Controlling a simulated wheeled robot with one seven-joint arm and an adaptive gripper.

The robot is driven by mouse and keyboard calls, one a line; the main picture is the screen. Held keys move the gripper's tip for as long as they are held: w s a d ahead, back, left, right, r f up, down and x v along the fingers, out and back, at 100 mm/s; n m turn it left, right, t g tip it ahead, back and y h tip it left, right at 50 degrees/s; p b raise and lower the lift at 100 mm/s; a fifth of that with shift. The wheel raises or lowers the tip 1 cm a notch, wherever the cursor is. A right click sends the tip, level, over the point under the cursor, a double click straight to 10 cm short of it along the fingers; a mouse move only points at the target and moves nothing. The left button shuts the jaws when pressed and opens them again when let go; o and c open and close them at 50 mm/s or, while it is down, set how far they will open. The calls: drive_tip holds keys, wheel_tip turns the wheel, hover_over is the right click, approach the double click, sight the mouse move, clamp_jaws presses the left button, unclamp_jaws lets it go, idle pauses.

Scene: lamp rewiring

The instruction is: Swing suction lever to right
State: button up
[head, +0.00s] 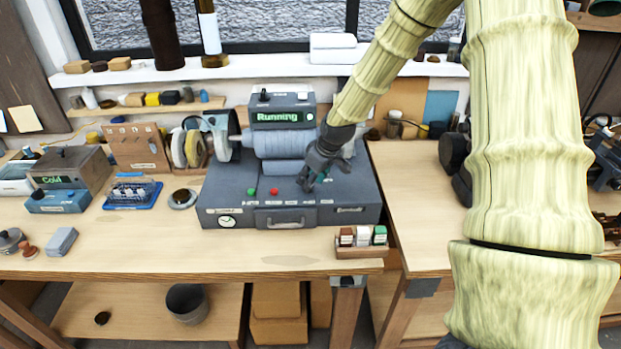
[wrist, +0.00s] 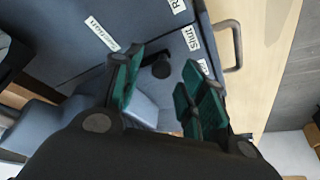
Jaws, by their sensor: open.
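The blue-grey machine (head: 230,190) stands on the bench, and its green display (head: 282,117) reads "Running". My gripper (head: 311,183) is low over the right part of its top. In the wrist view, my gripper (wrist: 163,78) is open, with green pads on both sides. A small dark knob on a short stem, probably the suction lever (wrist: 161,69), shows in the gap between the fingers, nearer the left finger. I cannot tell whether a finger touches it. White labels, one reading "Shut" (wrist: 190,37), lie beside it. In the head view my gripper hides the lever.
A green button (head: 251,192) and red button (head: 274,191) sit left of my gripper on the machine. A handle (wrist: 232,45) sticks out at its front. A small box of coloured blocks (head: 361,252) stands at the bench's front edge. The bench front left of it is mostly clear.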

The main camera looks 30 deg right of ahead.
drive_tip(key=shift+w+f, duration=0.2)
drive_tip(key=shift+f, duration=0.3)
drive_tip(key=shift+a, duration=0.1)
clamp_jaws()
